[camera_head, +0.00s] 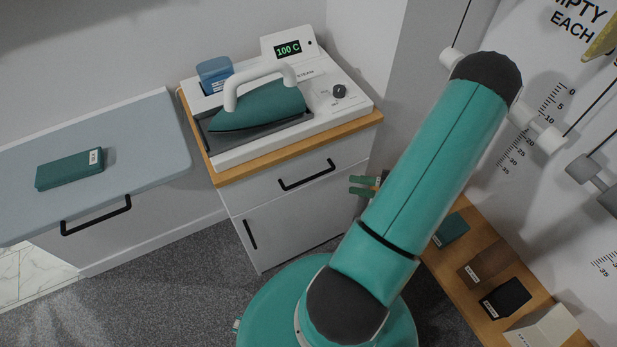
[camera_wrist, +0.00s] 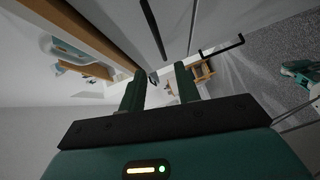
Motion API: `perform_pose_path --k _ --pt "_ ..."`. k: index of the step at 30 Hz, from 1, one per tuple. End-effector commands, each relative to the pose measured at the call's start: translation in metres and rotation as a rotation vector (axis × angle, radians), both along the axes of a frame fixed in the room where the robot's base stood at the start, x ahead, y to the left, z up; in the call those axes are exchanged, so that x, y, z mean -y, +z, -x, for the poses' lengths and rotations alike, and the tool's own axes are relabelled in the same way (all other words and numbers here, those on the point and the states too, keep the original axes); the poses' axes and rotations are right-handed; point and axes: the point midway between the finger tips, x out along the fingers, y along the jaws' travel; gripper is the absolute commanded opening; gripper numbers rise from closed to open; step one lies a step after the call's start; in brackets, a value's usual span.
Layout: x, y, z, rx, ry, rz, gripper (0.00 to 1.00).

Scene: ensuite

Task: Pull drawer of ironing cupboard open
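The ironing cupboard (camera_head: 245,207) is white with a wooden top and stands in the middle of the head view. Its drawer (camera_head: 330,187) looks shut, with a black bar handle (camera_head: 307,175) across the front. A black bar that looks like this handle (camera_wrist: 152,28) also shows in the wrist view, beyond the fingertips. My gripper (camera_head: 355,186) is right of the cupboard front, partly hidden by my arm. In the wrist view its two green fingers (camera_wrist: 159,72) are apart with nothing between them. The fingers do not touch the handle.
An iron (camera_head: 260,107) rests on a white station on the cupboard top. A cupboard door with an upright handle (camera_head: 250,235) is below the drawer. An ironing board (camera_head: 130,135) holding a green block is at left. A low wooden shelf (camera_head: 465,290) with several blocks stands right.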

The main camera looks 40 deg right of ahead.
Motion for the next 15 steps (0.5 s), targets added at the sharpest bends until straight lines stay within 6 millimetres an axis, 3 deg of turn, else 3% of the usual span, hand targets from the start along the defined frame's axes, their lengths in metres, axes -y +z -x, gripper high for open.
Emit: perform_pose_path --k 5,15 --pt "-0.010 -0.002 -0.018 0.002 0.005 -0.001 0.33" --pt "-0.044 -0.011 -0.076 0.001 0.008 0.002 0.33"
